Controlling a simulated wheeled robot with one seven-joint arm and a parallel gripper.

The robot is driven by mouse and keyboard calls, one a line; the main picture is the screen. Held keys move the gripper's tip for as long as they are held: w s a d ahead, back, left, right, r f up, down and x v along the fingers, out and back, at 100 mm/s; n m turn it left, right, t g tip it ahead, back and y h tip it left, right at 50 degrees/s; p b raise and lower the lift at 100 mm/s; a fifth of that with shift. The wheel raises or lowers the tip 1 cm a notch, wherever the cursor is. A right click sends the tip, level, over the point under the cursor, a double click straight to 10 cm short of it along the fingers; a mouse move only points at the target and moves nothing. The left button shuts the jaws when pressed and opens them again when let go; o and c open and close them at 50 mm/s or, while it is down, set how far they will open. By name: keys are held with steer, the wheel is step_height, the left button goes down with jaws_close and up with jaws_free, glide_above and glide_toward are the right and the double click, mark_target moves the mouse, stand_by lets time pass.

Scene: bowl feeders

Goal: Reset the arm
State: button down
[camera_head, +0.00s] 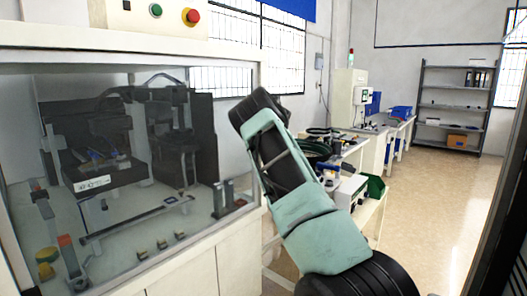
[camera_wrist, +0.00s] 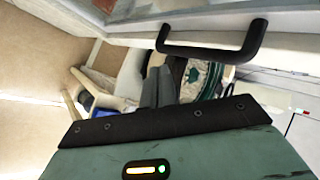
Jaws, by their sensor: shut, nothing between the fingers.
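My arm (camera_head: 292,190), teal and black, rises from the bottom right of the head view and leans up to the left. Its upper end is bent beside the glass-fronted machine. My gripper (camera_wrist: 158,82) shows in the wrist view, with its two grey fingers close together and nothing between them. The fingers point away from the teal wrist housing. They do not show clearly in the head view.
The glass-fronted machine (camera_head: 150,200) stands at left, close to my arm. A black handle (camera_wrist: 212,50) on a white frame lies beyond my fingers. Open floor (camera_head: 440,200) lies to the right.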

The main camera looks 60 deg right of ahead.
steer(key=shift+s+a+r+b, duration=0.2)
steer(key=shift+s+r+b, duration=0.3)
steer(key=shift+s+r, duration=1.45)
steer(key=shift+s+f, duration=0.1)
